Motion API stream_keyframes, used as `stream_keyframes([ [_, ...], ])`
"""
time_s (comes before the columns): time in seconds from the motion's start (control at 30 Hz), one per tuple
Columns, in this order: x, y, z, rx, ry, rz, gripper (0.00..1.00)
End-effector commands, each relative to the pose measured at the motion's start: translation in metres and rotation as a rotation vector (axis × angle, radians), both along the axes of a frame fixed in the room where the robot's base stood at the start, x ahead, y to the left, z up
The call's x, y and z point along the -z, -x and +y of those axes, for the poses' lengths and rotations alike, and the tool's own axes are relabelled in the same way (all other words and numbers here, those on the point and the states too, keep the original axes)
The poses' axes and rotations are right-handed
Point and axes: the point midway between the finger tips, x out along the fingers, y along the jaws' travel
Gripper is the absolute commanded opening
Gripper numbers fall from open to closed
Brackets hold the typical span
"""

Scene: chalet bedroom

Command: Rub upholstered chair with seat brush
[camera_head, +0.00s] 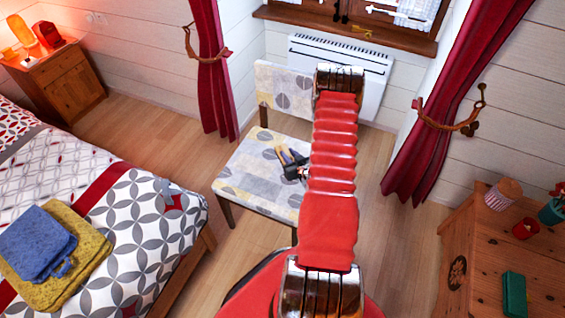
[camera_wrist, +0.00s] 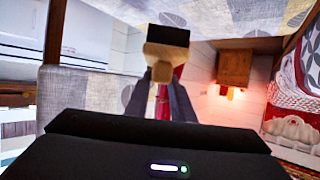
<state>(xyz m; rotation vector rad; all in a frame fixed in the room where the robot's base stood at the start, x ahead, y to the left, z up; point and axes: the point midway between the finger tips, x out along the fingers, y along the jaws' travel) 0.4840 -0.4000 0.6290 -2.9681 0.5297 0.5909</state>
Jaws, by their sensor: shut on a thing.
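The upholstered chair (camera_head: 240,178) stands below the window, its pale fabric patterned with grey and yellow leaf shapes. Its backrest (camera_head: 284,88) is partly hidden by my arm, as is the seat's right side. My gripper (camera_head: 288,161) is over the seat. In the wrist view, my gripper (camera_wrist: 160,92) is shut on the seat brush (camera_wrist: 165,57), a light wooden brush with a dark bristle block (camera_wrist: 168,36). The picture is turned over there, with the chair seat (camera_wrist: 120,12) along the top. The bristles overlap the seat fabric; I cannot tell whether they touch it.
A bed (camera_head: 140,215) with a blue and a yellow folded cloth is at left. A wooden dresser (camera_head: 480,265) with small items is at right. A white radiator (camera_head: 376,85) and red curtains (camera_head: 212,75) are behind the chair. Bare floor lies between bed and chair.

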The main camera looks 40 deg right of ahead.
Motion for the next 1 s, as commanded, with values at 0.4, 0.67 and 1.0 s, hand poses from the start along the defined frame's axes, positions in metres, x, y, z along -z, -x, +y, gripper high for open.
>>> stream_keyframes([
  [0.4,-0.096,-0.088,0.067,-0.093,0.004,-0.005,0.0],
  [0.67,-0.156,-0.128,0.126,-0.145,0.004,-0.005,0.0],
  [1.0,-0.23,-0.156,0.217,-0.213,0.002,-0.005,0.0],
])
